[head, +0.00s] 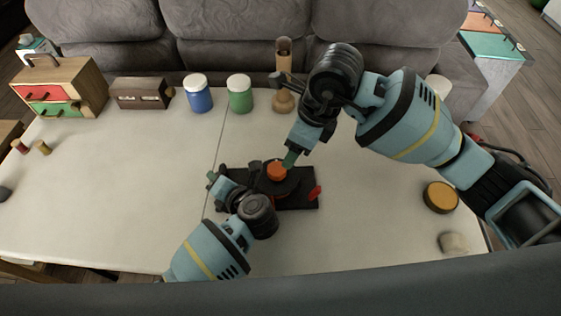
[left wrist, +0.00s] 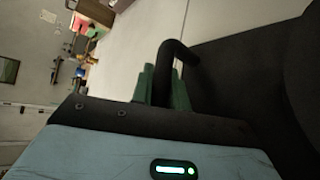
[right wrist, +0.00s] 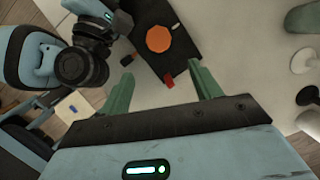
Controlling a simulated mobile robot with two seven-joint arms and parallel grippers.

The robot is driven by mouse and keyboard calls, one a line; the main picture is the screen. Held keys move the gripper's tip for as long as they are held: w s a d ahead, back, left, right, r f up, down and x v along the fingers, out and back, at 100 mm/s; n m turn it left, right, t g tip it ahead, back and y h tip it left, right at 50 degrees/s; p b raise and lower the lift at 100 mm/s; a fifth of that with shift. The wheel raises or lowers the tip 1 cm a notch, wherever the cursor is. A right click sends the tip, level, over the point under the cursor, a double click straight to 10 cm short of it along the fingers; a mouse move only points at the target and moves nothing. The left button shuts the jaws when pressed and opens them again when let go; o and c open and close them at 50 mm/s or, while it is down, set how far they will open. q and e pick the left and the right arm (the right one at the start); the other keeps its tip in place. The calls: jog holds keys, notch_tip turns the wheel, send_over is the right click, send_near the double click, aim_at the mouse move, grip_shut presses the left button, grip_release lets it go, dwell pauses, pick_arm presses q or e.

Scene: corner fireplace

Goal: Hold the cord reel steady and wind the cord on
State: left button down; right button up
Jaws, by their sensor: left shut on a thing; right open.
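The cord reel has a dark flat base (head: 300,201) and a round orange hub (head: 277,171), at mid-table in the head view. The hub (right wrist: 160,38) also shows in the right wrist view. A small red piece (head: 315,193) is at the base's right end. My left gripper (head: 216,179) is shut on the reel's black curved handle (left wrist: 172,50) at the left end. My right gripper (right wrist: 162,88) is open and empty; its fingertips (head: 290,158) are by the hub in the head view. The gap between them is unclear. I cannot make out the cord.
A blue jar (head: 198,97), a green jar (head: 240,98), a wooden stand (head: 284,75), a brown box (head: 140,93) and a drawer chest (head: 60,88) line the back. An orange-topped round tin (head: 440,197) and a pale lump (head: 453,243) are right.

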aim_at(278, 168)
pick_arm(q)
jog(key=shift+f, duration=0.2)
pick_arm(e)
jog(key=w+n+g, duration=0.1)
jog(key=n, duration=0.2)
jog(key=w+n+g+y, duration=0.1)
jog(key=n, duration=0.1)
jog(key=w+d+r+n, duration=0.1)
jog(key=n, duration=0.2)
jog(key=shift+w+n+g+y, duration=0.3)
jog(key=shift+g, duration=0.1)
jog(key=shift+f, duration=0.1)
jog(key=x, duration=1.1)
jog(key=shift+s+a+f, duration=0.1)
jog(key=shift+f, duration=0.3)
jog(key=c, duration=1)
jog(key=shift+o, duration=0.2)
